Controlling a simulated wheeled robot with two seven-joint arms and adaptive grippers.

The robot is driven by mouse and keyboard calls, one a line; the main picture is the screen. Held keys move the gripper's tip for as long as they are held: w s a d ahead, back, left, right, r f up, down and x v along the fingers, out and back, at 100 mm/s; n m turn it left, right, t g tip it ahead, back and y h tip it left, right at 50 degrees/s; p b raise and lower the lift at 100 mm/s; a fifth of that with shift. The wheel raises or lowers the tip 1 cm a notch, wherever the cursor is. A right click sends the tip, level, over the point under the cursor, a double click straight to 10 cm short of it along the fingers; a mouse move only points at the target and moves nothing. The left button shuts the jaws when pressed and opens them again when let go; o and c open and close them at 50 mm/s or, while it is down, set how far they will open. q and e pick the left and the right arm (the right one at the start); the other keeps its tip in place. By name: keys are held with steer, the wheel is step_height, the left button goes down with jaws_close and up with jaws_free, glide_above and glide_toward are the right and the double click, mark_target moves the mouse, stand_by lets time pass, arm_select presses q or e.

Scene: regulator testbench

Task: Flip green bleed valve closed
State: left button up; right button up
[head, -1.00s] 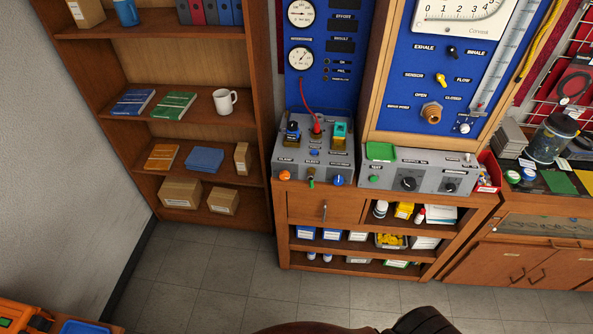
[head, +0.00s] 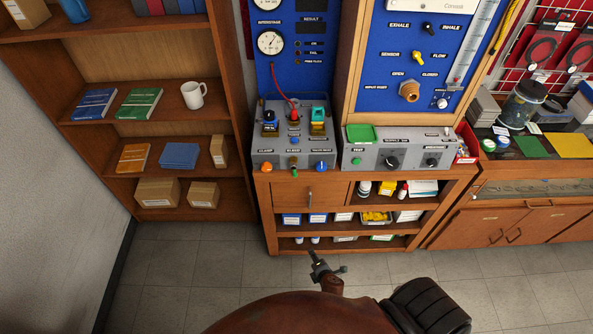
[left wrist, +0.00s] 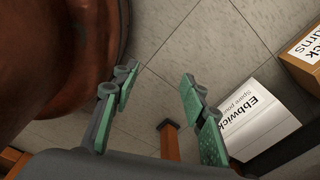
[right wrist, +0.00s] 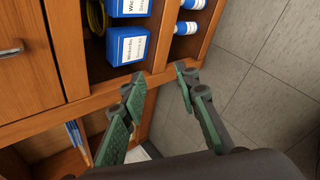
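The green bleed valve (head: 294,163) is a small handle on the front of the grey test box (head: 262,150) in the head view. It sits between an orange knob (head: 267,167) and a blue knob (head: 320,167). It is too small to tell its setting. My left gripper (left wrist: 160,80) is open and empty above the floor in the left wrist view. My right gripper (right wrist: 159,78) is open and empty in front of the cabinet's lower shelves in the right wrist view. Neither wrist view shows the valve. I cannot make out either gripper's fingers in the head view.
The test box stands on a wooden cabinet (head: 300,194) with a drawer and shelves. A second grey box (head: 372,158) stands to its right, and a bookcase (head: 100,60) to the left. A large brown rounded shape (head: 290,312) fills the bottom. Tiled floor lies between.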

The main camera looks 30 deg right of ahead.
steer(key=w+r+n+t+h, duration=0.1)
steer(key=w+r+n+t, duration=0.15)
steer(key=w+r, duration=0.4)
steer(key=w+r+n+t, duration=0.1)
steer(key=w+r+n, duration=0.25)
steer(key=r, duration=0.65)
steer(key=n+t+h+p, duration=0.1)
steer(key=n+t+h, duration=0.1)
steer(key=n+t, duration=0.5)
glide_toward(295, 173)
steer(key=w+r+n+g, duration=0.2)
steer(key=w+g, duration=0.1)
steer(key=shift+t, duration=0.25)
steer(key=x, duration=0.7)
steer(key=shift+w+d, duration=0.2)
steer(key=shift+d, duration=0.15)
arm_select(q)
steer(key=shift+w+r, duration=0.6)
steer(key=shift+r, duration=0.25)
arm_select(e)
steer(key=shift+c, duration=0.6)
jaws_close()
